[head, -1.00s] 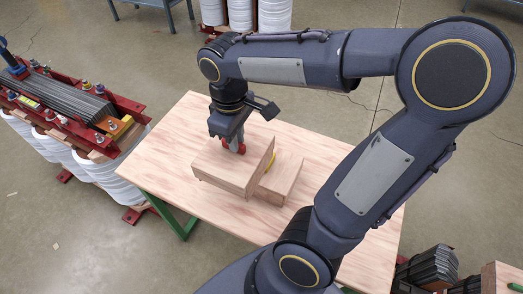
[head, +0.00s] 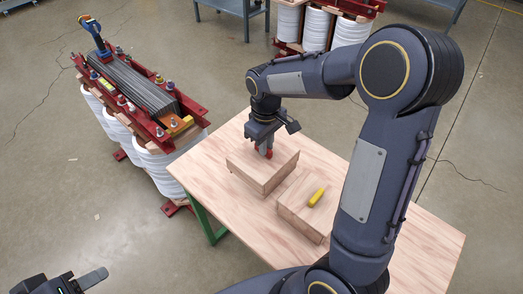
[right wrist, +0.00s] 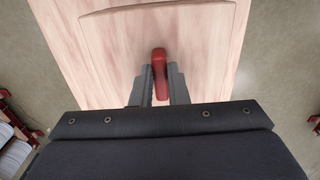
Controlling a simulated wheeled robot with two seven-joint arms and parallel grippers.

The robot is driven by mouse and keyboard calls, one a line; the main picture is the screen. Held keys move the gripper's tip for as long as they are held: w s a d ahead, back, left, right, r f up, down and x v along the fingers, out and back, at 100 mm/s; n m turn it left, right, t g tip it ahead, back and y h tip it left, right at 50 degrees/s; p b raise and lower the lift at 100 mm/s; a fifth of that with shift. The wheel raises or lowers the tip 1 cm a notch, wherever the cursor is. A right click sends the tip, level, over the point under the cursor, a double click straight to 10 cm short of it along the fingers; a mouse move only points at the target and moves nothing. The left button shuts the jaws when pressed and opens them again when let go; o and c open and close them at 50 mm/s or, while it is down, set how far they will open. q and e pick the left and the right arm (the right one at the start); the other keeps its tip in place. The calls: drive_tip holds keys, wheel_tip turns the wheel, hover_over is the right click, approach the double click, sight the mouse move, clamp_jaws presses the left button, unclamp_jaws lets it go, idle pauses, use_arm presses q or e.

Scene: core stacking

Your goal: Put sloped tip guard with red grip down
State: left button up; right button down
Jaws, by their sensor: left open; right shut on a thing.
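The sloped tip guard (head: 280,162) is a pale wooden wedge-like block on or just above the wooden table; I cannot tell whether its underside touches. My right gripper (head: 267,150) points down over it and is shut on its red grip. In the right wrist view, the fingers of the right gripper (right wrist: 159,85) pinch the red grip (right wrist: 159,58) from both sides, with the guard's flat wooden top (right wrist: 110,40) beneath. My left gripper (head: 80,283) shows at the lower left edge, open, empty and away from the table.
A second wooden block (head: 296,204) with a yellow grip (head: 317,196) lies close beside the guard. The wooden table (head: 425,235) is bare at front right. A transformer core with red clamps (head: 190,105) and white coils stands left of the table. More coils (head: 316,30) stand behind.

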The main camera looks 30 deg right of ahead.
drive_tip(key=w+f, duration=0.2)
drive_tip(key=f, duration=0.1)
drive_tip(key=shift+w, duration=0.3)
drive_tip(key=shift+w+a+f, duration=0.1)
drive_tip(key=shift+w+f, duration=0.05)
drive_tip(key=shift+f, duration=1.7)
drive_tip(key=c, duration=1.4)
unclamp_jaws()
